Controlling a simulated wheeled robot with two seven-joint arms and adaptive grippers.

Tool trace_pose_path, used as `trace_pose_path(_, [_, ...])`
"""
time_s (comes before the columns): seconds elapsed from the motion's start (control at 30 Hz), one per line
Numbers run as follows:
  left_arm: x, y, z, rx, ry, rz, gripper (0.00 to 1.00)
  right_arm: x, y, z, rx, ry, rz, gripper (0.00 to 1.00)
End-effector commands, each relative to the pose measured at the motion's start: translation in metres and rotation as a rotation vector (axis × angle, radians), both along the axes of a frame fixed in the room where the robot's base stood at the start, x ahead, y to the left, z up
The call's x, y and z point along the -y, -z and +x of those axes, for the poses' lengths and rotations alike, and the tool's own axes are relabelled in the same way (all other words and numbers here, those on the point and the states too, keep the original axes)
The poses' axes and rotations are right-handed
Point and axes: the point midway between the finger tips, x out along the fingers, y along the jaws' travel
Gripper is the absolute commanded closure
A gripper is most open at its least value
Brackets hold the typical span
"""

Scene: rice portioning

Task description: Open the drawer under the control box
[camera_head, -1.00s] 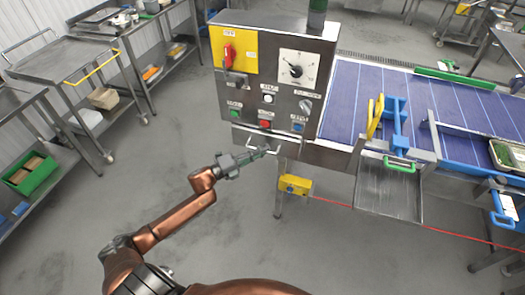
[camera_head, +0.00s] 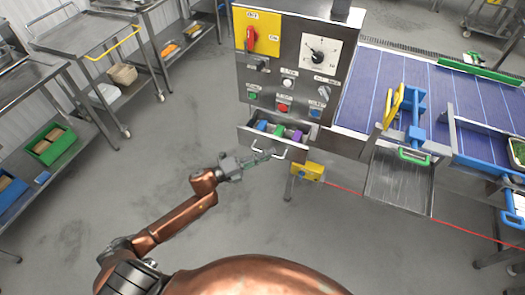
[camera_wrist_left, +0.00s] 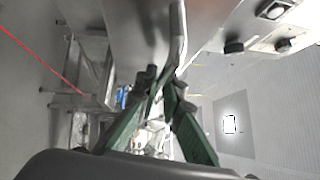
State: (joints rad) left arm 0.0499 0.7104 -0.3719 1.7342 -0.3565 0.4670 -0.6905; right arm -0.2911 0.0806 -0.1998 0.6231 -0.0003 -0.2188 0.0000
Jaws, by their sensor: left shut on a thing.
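The control box (camera_head: 273,73) stands at the upper middle of the head view, with a yellow panel, a red switch, a dial and several buttons. Below it the drawer (camera_head: 288,150) is pulled out, with blue, green and purple things (camera_head: 279,130) inside. My left gripper (camera_head: 262,157) is at the drawer front, shut on the drawer's bar handle (camera_head: 272,152). In the left wrist view its green fingers (camera_wrist_left: 158,95) close at the metal handle (camera_wrist_left: 178,45). My right gripper is not in view.
A conveyor (camera_head: 376,90) with a blue belt runs to the right of the box, with a metal chute (camera_head: 399,186) at its side. A yellow box (camera_head: 308,172) sits low beside the drawer. Shelved carts (camera_head: 88,50) stand at the left. The floor in front is clear.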

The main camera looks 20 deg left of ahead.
Motion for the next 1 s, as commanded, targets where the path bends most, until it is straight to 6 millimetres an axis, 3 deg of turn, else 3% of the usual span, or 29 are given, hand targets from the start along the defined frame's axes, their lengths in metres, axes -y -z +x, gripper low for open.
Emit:
trace_pose_path(0.1, [-0.001, 0.001, 0.0, -0.002, -0.003, 0.002, 1.0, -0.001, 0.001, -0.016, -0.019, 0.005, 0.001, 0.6])
trace_pose_path(0.13, [-0.001, 0.001, 0.0, -0.002, -0.003, 0.002, 0.92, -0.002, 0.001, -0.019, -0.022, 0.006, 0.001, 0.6])
trace_pose_path(0.2, [-0.002, 0.001, 0.0, -0.002, -0.003, 0.002, 0.87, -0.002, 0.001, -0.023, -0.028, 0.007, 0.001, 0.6])
trace_pose_path(0.4, [-0.002, 0.001, 0.0, -0.001, -0.002, 0.0, 0.75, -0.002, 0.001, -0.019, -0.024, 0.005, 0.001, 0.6])
trace_pose_path(0.6, [-0.002, 0.0, -0.001, 0.0, -0.002, 0.001, 0.75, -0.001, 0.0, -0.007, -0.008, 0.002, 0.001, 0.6])
trace_pose_path(0.77, [-0.007, 0.002, -0.006, -0.001, -0.002, 0.001, 0.75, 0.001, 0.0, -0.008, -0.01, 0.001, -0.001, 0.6])
trace_pose_path(1.0, [-0.038, 0.009, -0.036, -0.004, -0.003, 0.002, 0.75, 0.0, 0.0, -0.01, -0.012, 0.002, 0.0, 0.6])
